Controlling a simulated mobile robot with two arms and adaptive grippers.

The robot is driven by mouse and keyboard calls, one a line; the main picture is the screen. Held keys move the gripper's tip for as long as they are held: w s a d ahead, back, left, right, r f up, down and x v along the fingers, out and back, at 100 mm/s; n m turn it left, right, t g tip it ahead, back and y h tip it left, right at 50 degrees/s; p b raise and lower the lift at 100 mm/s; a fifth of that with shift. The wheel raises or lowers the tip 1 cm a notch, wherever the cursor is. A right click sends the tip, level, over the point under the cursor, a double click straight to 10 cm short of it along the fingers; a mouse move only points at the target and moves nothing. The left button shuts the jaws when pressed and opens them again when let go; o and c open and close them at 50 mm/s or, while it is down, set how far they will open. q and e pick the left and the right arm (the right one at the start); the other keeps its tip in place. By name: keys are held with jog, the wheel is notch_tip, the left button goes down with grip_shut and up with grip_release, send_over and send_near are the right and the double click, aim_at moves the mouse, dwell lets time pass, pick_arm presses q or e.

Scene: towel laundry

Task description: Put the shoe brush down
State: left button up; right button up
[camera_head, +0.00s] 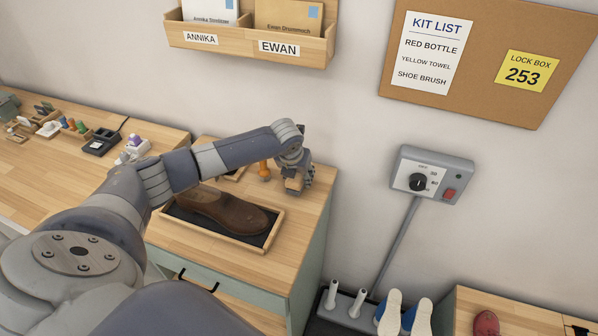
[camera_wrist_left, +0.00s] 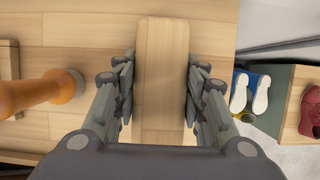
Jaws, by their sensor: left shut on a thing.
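My left gripper (camera_head: 298,186) is over the right end of the wooden counter (camera_head: 265,260), close to the wall. In the left wrist view its fingers (camera_wrist_left: 159,88) are shut on the long sides of the shoe brush, a pale wooden block with rounded corners (camera_wrist_left: 161,62). Its bristles are hidden below. In the head view the gripper mostly hides the brush. I cannot tell whether the brush touches the counter. My right gripper is not in view.
A brown shoe (camera_head: 232,210) lies in a dark-lined wooden tray (camera_head: 274,232) in front of the gripper.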

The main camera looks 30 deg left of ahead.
pick_arm(q)
jog(key=o, duration=1.1)
jog(key=shift+f, duration=0.1)
jog(key=shift+f+b, duration=0.2)
jog(key=shift+b, duration=0.6)
jog(key=b+v, duration=0.2)
jog(key=v, duration=0.8)
jog(key=shift+a, duration=0.1)
jog(key=shift+s+r, duration=0.25)
jog(key=shift+r, duration=0.2)
